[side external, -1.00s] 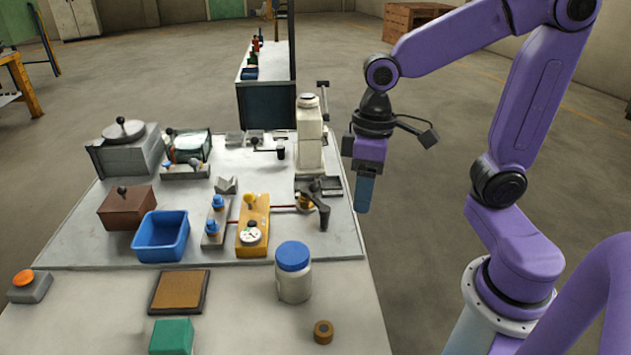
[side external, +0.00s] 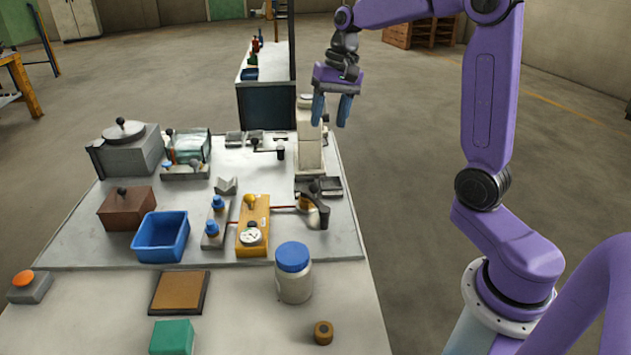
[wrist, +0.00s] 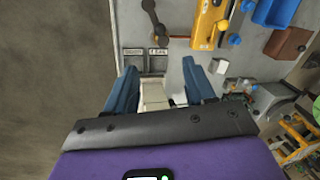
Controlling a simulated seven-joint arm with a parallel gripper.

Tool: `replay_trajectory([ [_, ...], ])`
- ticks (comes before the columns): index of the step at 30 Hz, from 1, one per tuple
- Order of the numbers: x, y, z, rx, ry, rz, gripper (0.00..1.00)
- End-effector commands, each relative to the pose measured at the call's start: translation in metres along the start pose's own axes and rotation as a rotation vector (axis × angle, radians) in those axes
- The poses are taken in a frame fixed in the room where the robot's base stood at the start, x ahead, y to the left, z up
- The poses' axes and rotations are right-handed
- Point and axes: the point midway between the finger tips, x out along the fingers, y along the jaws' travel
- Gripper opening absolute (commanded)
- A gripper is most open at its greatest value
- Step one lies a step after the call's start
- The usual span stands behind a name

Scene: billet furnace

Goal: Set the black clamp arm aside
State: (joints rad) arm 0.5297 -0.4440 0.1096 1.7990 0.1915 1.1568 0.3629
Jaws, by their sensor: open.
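The black clamp arm (side external: 322,209) appears to be the dark curved lever at the right side of the bench, by the end of a red rod from the yellow gauge block (side external: 254,225). In the wrist view the black clamp arm (wrist: 155,20) shows at the top, ahead of the fingers. My gripper (side external: 331,113) is open and empty, raised above the far right of the bench near the white column (side external: 310,153). In the wrist view my gripper (wrist: 160,67) has its two blue fingers spread, with the column showing between them.
Two labelled dark pads (wrist: 146,52) lie between the column and the clamp arm. A blue bin (side external: 161,237), brown box (side external: 127,208) and blue-lidded jar (side external: 294,273) stand on the bench. Open floor lies right of the bench. A smaller black lever (side external: 270,149) sits further back.

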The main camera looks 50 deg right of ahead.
Motion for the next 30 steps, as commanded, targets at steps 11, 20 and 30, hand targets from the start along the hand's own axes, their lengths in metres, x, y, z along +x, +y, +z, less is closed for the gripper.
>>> replay_trajectory([
  [11,0.056,0.001,0.002,0.0,-0.008,0.003,0.54],
  [20,0.112,0.001,0.002,-0.001,-0.006,0.002,0.54],
  [30,0.162,0.001,0.001,-0.002,-0.003,0.001,0.54],
])
